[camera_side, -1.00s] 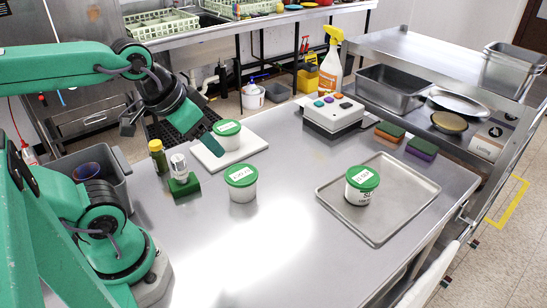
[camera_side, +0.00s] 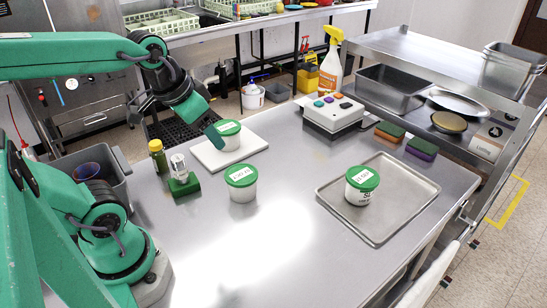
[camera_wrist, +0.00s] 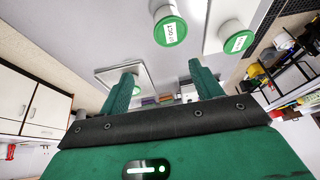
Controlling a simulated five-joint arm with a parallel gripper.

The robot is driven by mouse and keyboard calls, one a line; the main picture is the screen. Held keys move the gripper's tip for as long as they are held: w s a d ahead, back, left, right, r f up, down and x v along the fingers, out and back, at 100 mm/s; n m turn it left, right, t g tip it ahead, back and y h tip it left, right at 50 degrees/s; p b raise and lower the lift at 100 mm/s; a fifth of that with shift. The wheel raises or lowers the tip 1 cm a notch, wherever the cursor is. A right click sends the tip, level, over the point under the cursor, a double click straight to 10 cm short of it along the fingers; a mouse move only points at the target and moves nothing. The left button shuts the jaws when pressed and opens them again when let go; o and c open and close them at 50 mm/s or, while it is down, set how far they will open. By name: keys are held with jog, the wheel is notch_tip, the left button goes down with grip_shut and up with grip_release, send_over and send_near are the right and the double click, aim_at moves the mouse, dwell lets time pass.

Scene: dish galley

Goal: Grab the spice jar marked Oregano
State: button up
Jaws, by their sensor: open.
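Two small spice jars stand at the left of the steel table in the side view: an olive-green jar with a yellowish top (camera_side: 158,156), and a clear jar with a pale top (camera_side: 178,162) at the green block (camera_side: 184,186). No Oregano marking is legible on either. My gripper (camera_side: 178,119) is open and empty, above and behind the jars, apart from them. One green finger partly overlaps the tub on the white board in this view. Both fingers show spread in the wrist view (camera_wrist: 162,74); neither spice jar is identifiable there.
Green-lidded tubs stand on the white board (camera_side: 210,158), on bare table (camera_side: 242,191) and on the metal tray (camera_side: 395,223). A grey bin (camera_side: 115,180) is left of the jars. A button box (camera_side: 333,114) and sponges (camera_side: 405,140) lie behind. The front middle table is clear.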

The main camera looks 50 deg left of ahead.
jog(key=w+a+f+g, duration=0.2)
jog(key=a, duration=0.6)
jog(key=g, duration=0.3)
send_near(156, 142)
jog(key=shift+n+h, duration=0.3)
jog(key=shift+n, duration=0.1)
jog(key=f, duration=0.5)
jog(key=shift+w+a, duration=0.1)
jog(key=shift+a, duration=0.1)
jog(key=shift+a+f, duration=0.1)
jog(key=shift+f, duration=1.3)
jog(key=shift+f, duration=0.1)
jog(key=shift+s+f, duration=0.15)
jog(key=shift+f, duration=1.1)
jog(key=shift+s+f, duration=0.15)
jog(key=shift+f, duration=1.15)
